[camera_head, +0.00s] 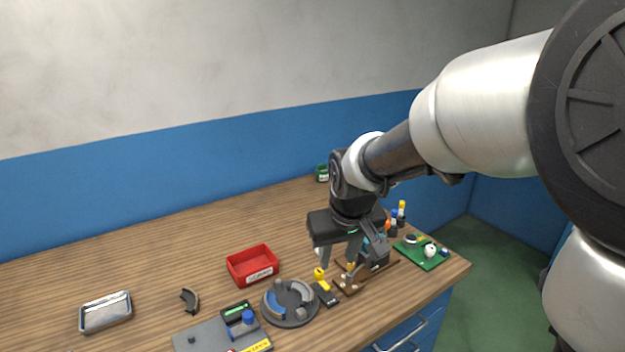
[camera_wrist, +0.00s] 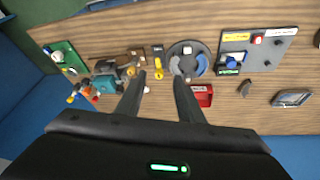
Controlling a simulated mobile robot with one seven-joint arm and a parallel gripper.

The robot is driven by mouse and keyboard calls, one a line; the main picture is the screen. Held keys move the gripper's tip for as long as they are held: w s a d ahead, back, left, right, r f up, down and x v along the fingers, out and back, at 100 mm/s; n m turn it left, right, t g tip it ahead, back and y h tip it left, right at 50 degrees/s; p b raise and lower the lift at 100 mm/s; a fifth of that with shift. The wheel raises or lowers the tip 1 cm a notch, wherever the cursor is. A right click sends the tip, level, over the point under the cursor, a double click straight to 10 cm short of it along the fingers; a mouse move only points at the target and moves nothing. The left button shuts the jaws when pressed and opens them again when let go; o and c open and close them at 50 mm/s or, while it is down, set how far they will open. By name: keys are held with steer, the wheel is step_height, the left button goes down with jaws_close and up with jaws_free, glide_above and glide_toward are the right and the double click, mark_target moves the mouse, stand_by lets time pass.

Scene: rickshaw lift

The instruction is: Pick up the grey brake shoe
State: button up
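A round grey drum plate (camera_head: 289,320) lies on the wooden table. A light grey curved shoe (camera_head: 301,291) sits on its right side and a blue curved shoe (camera_head: 271,305) on its left. The grey shoe also shows in the wrist view (camera_wrist: 176,65). A loose, dark curved piece (camera_head: 190,300) lies on bare wood farther left; it is almost black, and also shows in the wrist view (camera_wrist: 245,89). My gripper (camera_head: 338,268) is open and empty, above the table to the right of the drum. Its two fingers (camera_wrist: 159,82) are apart in the wrist view.
A red bin (camera_head: 252,278) stands behind the drum, and a metal tray (camera_head: 106,326) at far left. A grey panel (camera_head: 205,334) is at the front. Yellow-and-black tools, small bottles and a green board (camera_head: 421,262) crowd the right. The back left table is clear.

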steer(key=n+y, duration=0.1)
glide_toward(307, 291)
steer(key=shift+b+x, duration=0.85)
steer(key=shift+x, duration=0.25)
steer(key=shift+b+x, duration=0.4)
steer(key=shift+x, duration=2.75)
jaws_close()
